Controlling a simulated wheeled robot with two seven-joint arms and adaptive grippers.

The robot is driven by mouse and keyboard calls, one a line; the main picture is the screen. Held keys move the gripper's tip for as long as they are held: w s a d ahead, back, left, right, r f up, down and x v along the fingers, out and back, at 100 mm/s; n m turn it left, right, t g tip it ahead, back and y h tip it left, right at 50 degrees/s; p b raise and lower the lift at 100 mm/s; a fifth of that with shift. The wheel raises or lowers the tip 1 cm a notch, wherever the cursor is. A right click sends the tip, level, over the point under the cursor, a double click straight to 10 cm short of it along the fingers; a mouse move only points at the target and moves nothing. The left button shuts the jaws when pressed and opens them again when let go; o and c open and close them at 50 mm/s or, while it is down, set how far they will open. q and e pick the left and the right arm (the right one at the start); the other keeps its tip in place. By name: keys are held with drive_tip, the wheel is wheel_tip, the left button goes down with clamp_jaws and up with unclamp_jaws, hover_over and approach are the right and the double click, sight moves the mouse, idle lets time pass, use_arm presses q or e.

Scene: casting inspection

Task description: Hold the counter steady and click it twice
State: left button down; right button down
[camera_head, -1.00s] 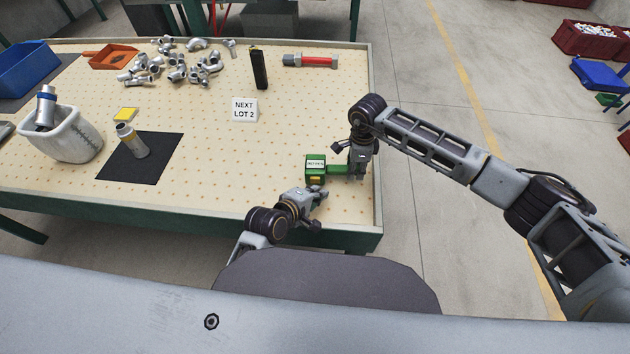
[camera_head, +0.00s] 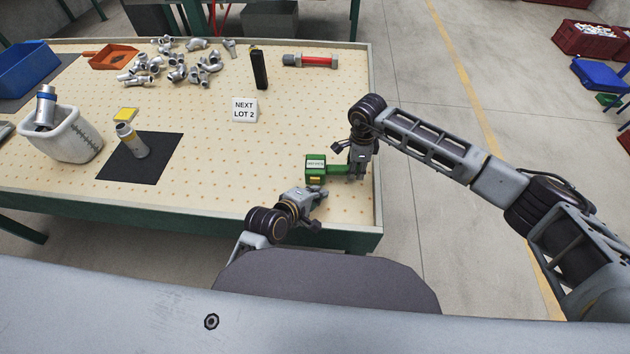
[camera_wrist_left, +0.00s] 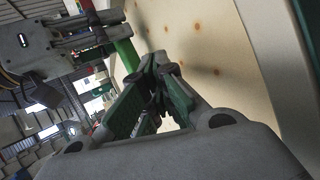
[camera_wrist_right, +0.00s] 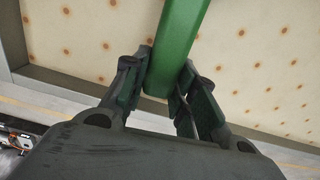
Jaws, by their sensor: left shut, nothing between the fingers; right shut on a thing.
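The green counter (camera_head: 315,163) stands near the front right corner of the table, with a white label on top and a yellow part on its near side. A green bar runs from it to the right. My right gripper (camera_head: 356,172) is shut on this bar; the bar (camera_wrist_right: 178,45) shows between the fingers in the right wrist view. My left gripper (camera_head: 319,192) is shut and empty, close to the counter's near side by the yellow part. I cannot tell whether it touches. In the left wrist view its fingers (camera_wrist_left: 160,90) hide most of the counter.
A sign reading "NEXT LOT 2" (camera_head: 244,110) stands mid-table. A white bin (camera_head: 75,143) and a dark mat (camera_head: 120,168) are at left. The table between is clear.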

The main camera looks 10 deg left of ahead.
use_arm(q)
drive_tip(key=shift+w, duration=0.85)
idle(1.3)
drive_tip(key=shift+s, duration=0.9)
idle(0.4)
drive_tip(key=shift+s+d, duration=0.2)
drive_tip(key=shift+s, duration=2.3)
drive_tip(key=shift+f+b, duration=0.7)
drive_tip(key=shift+b, duration=0.05)
use_arm(e)
drive_tip(key=shift+f, duration=0.8)
drive_tip(key=c, duration=1.1)
unclamp_jaws()
drive_tip(key=shift+o, duration=0.2)
